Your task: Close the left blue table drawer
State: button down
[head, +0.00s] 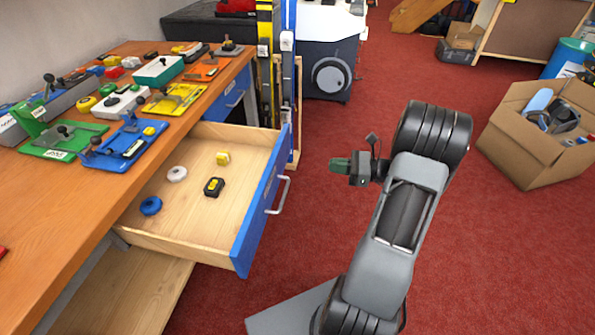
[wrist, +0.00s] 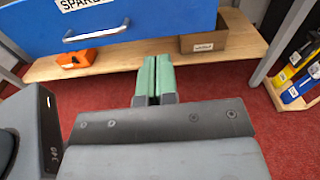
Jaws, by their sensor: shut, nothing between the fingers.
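The blue-fronted table drawer (head: 258,215) is pulled well out from under the wooden bench in the head view. Its silver handle (head: 279,195) faces my arm. Its blue front (wrist: 150,20) also shows at the top of the wrist view, with the handle at left and a partly cut-off label. My gripper (head: 340,165) is to the right of the drawer front, apart from it, with its green fingers pointing left toward it. In the wrist view the green fingers (wrist: 156,78) are together with nothing between them, just below the drawer front in the picture.
Inside the drawer lie a blue ring (head: 151,205), a white ring (head: 176,174) and two small yellow or black items. Another blue drawer (head: 235,92) sits shut farther back. A cardboard box (head: 535,140) stands at right. Red carpet between drawer and arm is clear.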

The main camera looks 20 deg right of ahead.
aim_at(284, 158)
jog(key=b+x, duration=0.1)
jog(key=x, duration=0.5)
jog(key=b+x, duration=0.1)
jog(key=x, duration=0.6)
jog(key=shift+w+f, duration=0.25)
jog(key=shift+w, duration=0.15)
